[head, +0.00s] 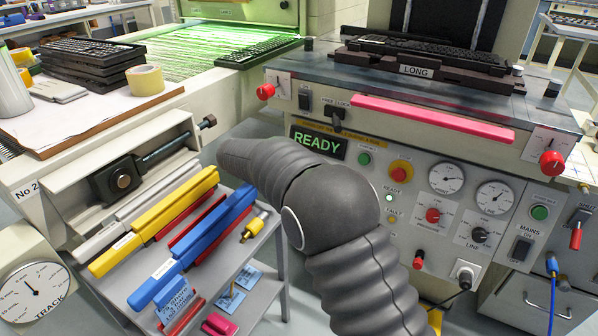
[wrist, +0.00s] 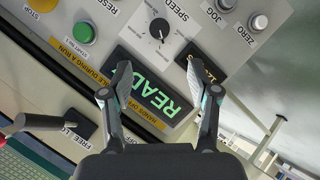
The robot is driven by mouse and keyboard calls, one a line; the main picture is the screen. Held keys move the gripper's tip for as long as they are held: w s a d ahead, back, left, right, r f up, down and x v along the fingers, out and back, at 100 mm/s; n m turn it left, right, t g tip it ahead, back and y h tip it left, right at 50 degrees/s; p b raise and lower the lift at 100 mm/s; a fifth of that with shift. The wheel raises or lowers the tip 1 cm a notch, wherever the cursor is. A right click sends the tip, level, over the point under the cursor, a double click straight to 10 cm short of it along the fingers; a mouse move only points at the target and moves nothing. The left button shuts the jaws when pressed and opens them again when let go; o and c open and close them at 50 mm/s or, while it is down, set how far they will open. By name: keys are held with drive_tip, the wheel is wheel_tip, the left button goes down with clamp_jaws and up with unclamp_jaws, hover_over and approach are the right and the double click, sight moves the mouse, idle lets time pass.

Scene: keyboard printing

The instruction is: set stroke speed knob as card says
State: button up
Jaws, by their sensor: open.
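The speed knob (wrist: 161,31) is a small black knob on a white dial plate marked SPEED, seen upside down near the top middle of the wrist view. Its setting is too small to read surely. My gripper (wrist: 169,83) is open and empty. Its fingertips are below the knob in that view, with the green READY display (wrist: 152,97) between the fingers; they look apart from the knob. In the head view my arm covers the gripper and the knob. A blue card (head: 174,295) with writing stands on the grey cart; I cannot read it.
A green button (wrist: 84,33) and a yellow STOP button (wrist: 42,4) are left of the dial in the wrist view. JOG (wrist: 226,4) and ZERO (wrist: 259,21) buttons are to its right. A black plate (wrist: 190,75) lies by the right finger. The cart (head: 262,282) holds coloured bars.

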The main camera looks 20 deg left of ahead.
drive_tip(key=w+d+r+m+t+y+b, duration=0.2)
drive_tip(key=d+m+t+b, duration=0.45)
drive_tip(key=m, duration=0.85)
drive_tip(key=s+d+f+m+t+y+b, duration=0.15)
drive_tip(key=s+f+m+y+b, duration=0.6)
drive_tip(key=m, duration=0.85)
drive_tip(key=w+a+f+p, duration=0.1)
drive_tip(key=w, duration=0.5)
drive_tip(key=w+a+f+h+p, duration=0.1)
drive_tip(key=w, duration=0.6)
drive_tip(key=shift+w+a+f+p, duration=0.2)
drive_tip(key=shift+a+f+p, duration=0.1)
